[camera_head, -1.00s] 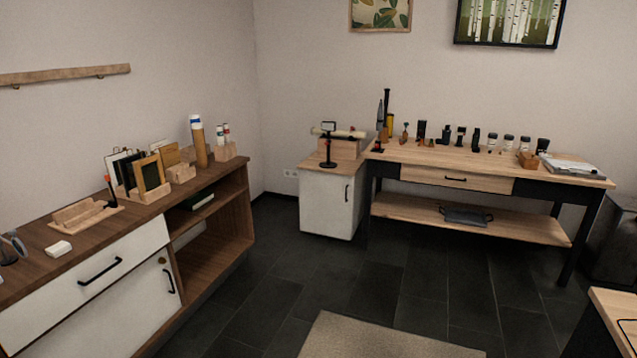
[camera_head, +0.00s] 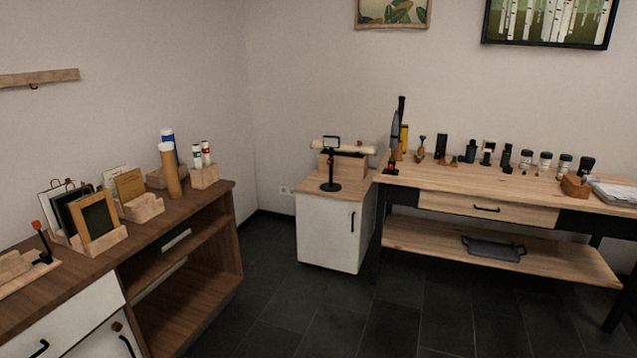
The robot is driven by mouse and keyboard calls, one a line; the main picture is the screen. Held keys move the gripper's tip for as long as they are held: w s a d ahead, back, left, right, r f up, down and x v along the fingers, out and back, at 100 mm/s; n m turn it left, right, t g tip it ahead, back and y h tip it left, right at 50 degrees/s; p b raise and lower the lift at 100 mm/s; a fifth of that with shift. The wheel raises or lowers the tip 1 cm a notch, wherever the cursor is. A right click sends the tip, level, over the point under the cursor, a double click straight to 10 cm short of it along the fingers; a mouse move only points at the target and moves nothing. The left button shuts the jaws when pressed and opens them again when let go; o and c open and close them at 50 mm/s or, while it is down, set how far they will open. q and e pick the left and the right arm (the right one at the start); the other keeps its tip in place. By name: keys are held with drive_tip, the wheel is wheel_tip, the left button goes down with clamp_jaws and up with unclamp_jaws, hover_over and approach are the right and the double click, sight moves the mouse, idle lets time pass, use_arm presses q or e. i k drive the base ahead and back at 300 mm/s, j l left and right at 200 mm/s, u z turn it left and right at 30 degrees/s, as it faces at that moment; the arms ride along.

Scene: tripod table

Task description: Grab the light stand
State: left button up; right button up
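A small black light stand (camera_head: 331,170) stands upright on the wooden top of a white cabinet (camera_head: 327,236) in the back corner. It has a round base, a thin post and a small rectangular head with a pale face. A wooden box with a pale roll lying across it sits just behind the stand. Neither of my grippers shows in the head view.
A wooden workbench (camera_head: 462,180) with bottles and tools stands right of the cabinet, and a tray (camera_head: 493,248) lies on its lower shelf. A brown sideboard (camera_head: 165,215) with holders and frames runs along the left. Dark tiled floor (camera_head: 300,325) between them is clear.

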sight(329, 186)
drive_tip(key=i, duration=1.3)
drive_tip(key=i+u, duration=0.15)
drive_tip(key=i, duration=0.5)
drive_tip(key=i+l+u, duration=0.2)
drive_tip(key=i, duration=0.4)
